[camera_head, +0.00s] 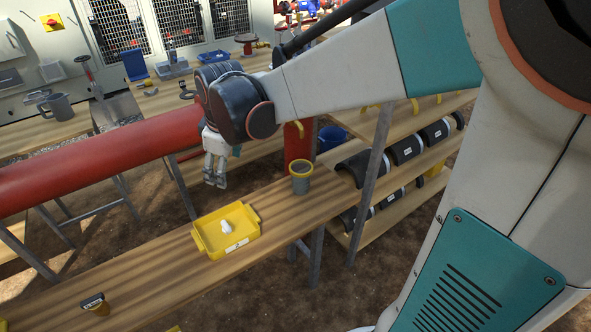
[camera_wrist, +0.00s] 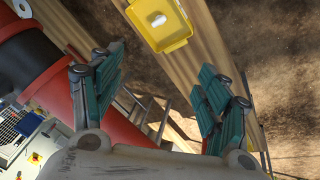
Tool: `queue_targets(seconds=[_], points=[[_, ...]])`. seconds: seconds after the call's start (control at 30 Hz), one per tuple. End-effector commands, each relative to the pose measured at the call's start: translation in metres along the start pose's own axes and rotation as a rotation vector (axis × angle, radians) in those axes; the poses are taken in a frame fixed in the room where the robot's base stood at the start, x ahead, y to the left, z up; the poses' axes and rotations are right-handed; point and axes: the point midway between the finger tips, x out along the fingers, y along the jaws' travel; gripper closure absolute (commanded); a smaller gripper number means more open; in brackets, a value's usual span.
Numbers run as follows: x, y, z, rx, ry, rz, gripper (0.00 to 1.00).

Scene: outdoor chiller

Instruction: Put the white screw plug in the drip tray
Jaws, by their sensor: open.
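The white screw plug (camera_head: 226,227) lies inside the yellow drip tray (camera_head: 212,247), on its floor near the middle. The tray sits on the wooden bench (camera_head: 165,262). In the wrist view the plug (camera_wrist: 157,19) and the tray (camera_wrist: 182,42) show at the top, beyond the fingertips. My gripper (camera_head: 215,182) hangs empty behind the tray and apart from it. In the wrist view its teal fingers (camera_wrist: 158,82) are spread wide with nothing between them.
A grey cup with a yellow rim (camera_head: 301,180) stands on the bench right of the tray. A large red pipe (camera_head: 95,158) runs behind the bench. A shelf with black pipe covers (camera_head: 407,149) is at right.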

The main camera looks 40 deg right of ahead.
Motion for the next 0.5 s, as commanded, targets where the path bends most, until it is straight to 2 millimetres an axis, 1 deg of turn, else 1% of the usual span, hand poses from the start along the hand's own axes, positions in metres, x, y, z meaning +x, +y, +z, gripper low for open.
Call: queue_targets(seconds=[0.03,0.2,0.33,0.5], points=[[-0.015,-0.012,0.012,0.040,0.013,0.010,0.31],[-0.049,-0.035,0.038,0.204,0.067,0.048,0.31],[-0.068,-0.055,0.060,0.329,0.111,0.070,0.31],[-0.084,-0.081,0.089,0.491,0.175,0.091,0.31]])
